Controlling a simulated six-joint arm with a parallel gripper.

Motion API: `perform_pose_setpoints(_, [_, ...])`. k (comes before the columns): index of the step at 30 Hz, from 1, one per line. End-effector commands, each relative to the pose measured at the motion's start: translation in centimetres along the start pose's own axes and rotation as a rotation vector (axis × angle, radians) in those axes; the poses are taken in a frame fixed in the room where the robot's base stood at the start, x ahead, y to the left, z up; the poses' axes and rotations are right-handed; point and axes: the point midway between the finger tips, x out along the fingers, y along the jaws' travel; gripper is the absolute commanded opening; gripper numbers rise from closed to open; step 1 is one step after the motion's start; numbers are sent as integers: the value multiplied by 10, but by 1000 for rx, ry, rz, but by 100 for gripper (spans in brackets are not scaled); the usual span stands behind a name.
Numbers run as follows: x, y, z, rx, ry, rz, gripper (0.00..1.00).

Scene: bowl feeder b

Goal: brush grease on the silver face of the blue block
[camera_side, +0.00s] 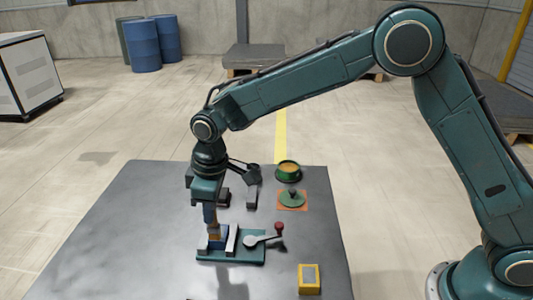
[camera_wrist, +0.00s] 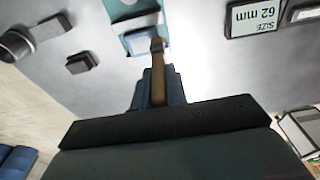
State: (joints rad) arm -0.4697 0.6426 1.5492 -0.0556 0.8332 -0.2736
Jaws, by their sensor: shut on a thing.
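My gripper (camera_side: 209,206) points down above the teal fixture (camera_side: 240,259) and is shut on a brush with a wooden handle (camera_side: 211,216). In the wrist view the brush handle (camera_wrist: 158,85) runs from between my fingers toward the fixture (camera_wrist: 118,10). The blue block (camera_side: 216,232) sits at the left part of the fixture, right below the brush. The silver face and the bristles are too small to make out, and I cannot tell if they touch. A lever with a red knob (camera_side: 279,227) lies on the fixture's right side.
A green pot with orange contents (camera_side: 288,169) stands at the back right. In front of it, a green knobbed piece (camera_side: 292,199) rests on an orange square. A yellow box (camera_side: 308,279) is at the front right. Grey blocks (camera_side: 252,199) lie behind the fixture. The table's left is clear.

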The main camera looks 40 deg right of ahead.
Motion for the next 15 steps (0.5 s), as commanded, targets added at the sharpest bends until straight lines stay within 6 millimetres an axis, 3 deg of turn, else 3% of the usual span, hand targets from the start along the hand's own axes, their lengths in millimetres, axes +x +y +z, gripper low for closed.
perform_pose_setpoints(4, [14,7,2,2,-2,0,0])
perform_pose_setpoints(15, [15,41,2,2,-1,0,0])
